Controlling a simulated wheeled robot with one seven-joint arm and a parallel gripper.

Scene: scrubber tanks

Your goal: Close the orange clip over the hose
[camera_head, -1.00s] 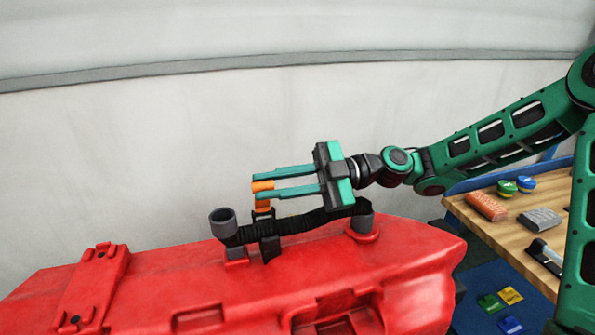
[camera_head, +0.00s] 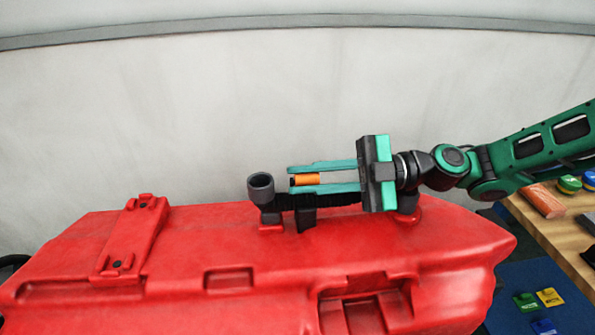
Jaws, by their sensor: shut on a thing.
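The orange clip (camera_head: 306,180) lies between the two teal fingers of my gripper (camera_head: 292,180), which is shut on it. The clip shows as a short orange bar with a dark end, level and just above the hose. The black ribbed hose (camera_head: 335,199) runs between a grey cup-like fitting (camera_head: 261,184) on the left and another fitting on the right. The lower finger and gripper body hide much of the hose. A black bracket (camera_head: 305,218) stands under the clip. I cannot tell whether the clip touches the hose.
The red tank (camera_head: 180,255) fills the lower view, with a raised red block (camera_head: 136,235) on its left. A wooden table (camera_head: 560,228) with several small objects stands at right, and coloured blocks lie on the blue floor below it. A pale wall is behind.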

